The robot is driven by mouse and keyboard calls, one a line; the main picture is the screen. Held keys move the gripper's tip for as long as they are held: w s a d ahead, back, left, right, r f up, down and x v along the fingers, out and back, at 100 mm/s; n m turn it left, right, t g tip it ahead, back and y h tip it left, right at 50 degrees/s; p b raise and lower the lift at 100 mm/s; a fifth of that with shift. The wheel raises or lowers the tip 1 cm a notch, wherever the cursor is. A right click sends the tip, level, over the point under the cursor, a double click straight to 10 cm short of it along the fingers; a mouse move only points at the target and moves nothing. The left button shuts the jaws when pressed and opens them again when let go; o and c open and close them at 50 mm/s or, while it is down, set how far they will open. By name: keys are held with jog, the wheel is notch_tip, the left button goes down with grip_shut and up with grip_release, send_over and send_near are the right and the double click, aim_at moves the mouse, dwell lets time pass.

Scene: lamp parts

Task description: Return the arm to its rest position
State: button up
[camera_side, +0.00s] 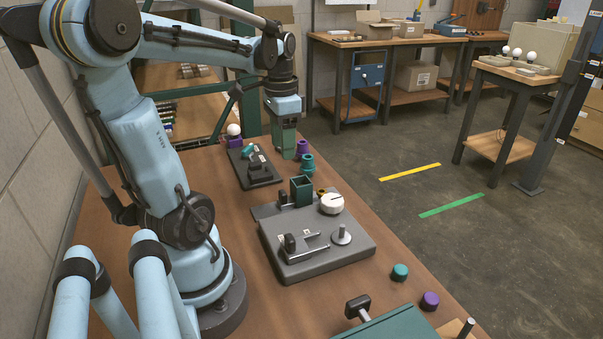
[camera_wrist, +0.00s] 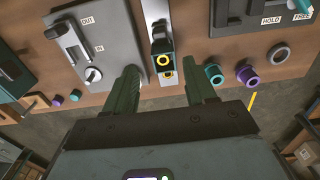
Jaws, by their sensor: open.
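My gripper (camera_side: 288,155) hangs at the far end of the workbench (camera_side: 215,195) in the side view, pointing down. It is above or just beyond the small dark fixture, beside the purple and teal rings. In the wrist view, my gripper (camera_wrist: 163,82) has its two green fingers spread wide, with no part held between them. A dark upright holder with a yellow ring (camera_wrist: 163,60) shows in the gap beyond the fingertips. I cannot tell its exact distance from them.
A bulb (camera_side: 233,130) stands beyond the small fixture (camera_side: 262,174). A purple ring (camera_side: 302,148) stands near my gripper. Teal (camera_side: 400,272) and purple (camera_side: 429,300) caps lie near the right edge.

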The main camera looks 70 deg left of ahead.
jog(key=w+d+t, duration=0.3)
jog(key=d, duration=0.7)
jog(key=w+d+f+t, duration=0.1)
jog(key=w+d+t, duration=0.2)
jog(key=d, duration=0.7)
jog(key=shift+w+f+t, duration=0.15)
jog(key=shift+f+t, duration=0.15)
jog(key=shift+t, duration=0.3)
